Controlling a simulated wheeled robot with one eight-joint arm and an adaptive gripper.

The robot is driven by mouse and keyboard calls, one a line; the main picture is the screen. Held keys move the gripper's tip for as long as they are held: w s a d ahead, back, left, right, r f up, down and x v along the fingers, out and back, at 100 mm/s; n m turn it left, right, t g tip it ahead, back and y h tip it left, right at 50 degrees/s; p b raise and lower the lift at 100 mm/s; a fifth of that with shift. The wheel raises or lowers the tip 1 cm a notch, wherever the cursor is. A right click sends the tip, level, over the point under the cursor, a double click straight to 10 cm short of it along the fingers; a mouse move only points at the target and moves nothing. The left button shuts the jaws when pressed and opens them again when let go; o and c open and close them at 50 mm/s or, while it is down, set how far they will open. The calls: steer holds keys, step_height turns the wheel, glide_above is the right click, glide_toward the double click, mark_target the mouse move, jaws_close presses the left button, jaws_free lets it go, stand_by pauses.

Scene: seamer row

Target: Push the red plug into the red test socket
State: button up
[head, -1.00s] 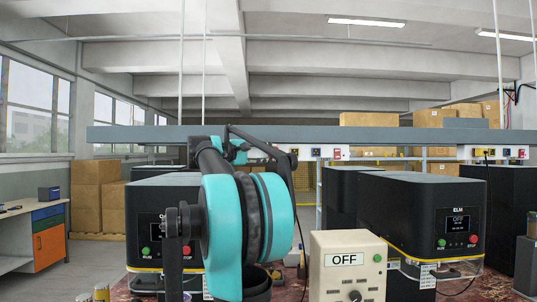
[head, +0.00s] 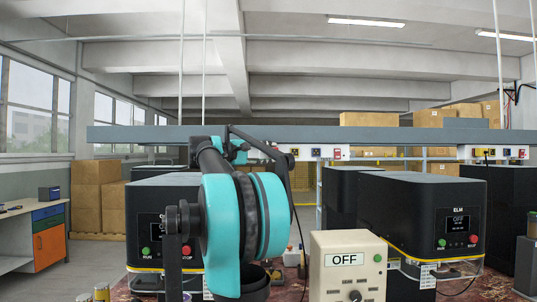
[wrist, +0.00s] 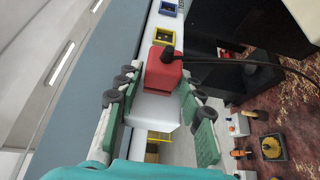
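A black cable (wrist: 245,64) runs from the plug. The plug is in front of the pale socket strip, beside a yellow socket (wrist: 163,38); a blue socket (wrist: 168,8) is farther along. In the head view a red socket (head: 338,154) is on the strip, right of my gripper. The plug is hidden there by my arm.
A grey beam (head: 400,136) runs across above the sockets. Black machines (head: 420,215) stand below on both sides. A beige OFF box (head: 347,270) stands in front. Another socket strip (head: 497,153) is at the right. Small bench items (wrist: 270,147) lie below the gripper.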

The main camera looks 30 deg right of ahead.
steer(key=shift+o, duration=1.2)
steer(key=a, duration=1.2)
steer(key=shift+w, duration=0.15)
